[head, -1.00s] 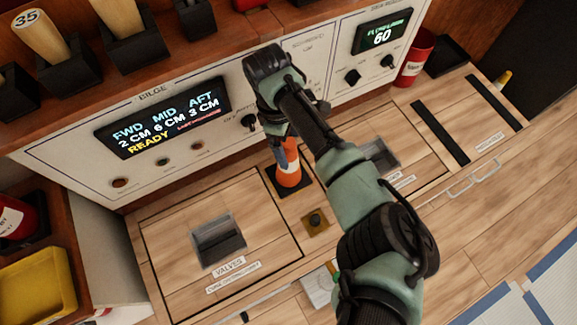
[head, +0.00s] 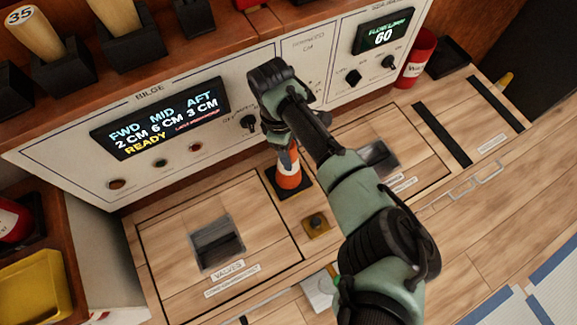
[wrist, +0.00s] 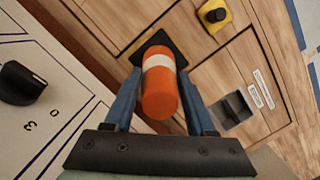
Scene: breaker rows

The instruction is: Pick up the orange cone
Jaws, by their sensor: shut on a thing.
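The orange cone (head: 288,180), with a white band and a black square base, stands upright by the wooden panel beneath the control console. My gripper (head: 289,152) comes down over it from above and is shut on its upper part. In the wrist view the cone (wrist: 160,92) sits between my two blue fingers (wrist: 159,80), one on each side. Its black base shows beyond the fingertips. I cannot tell whether the base touches the wood.
A yellow block with a black button (head: 316,223) is close to the cone's front right. The valves hatch (head: 218,243) lies to the left, another hatch (head: 378,157) to the right. The console (head: 160,130) rises behind. A red can (head: 416,60) stands at the far right.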

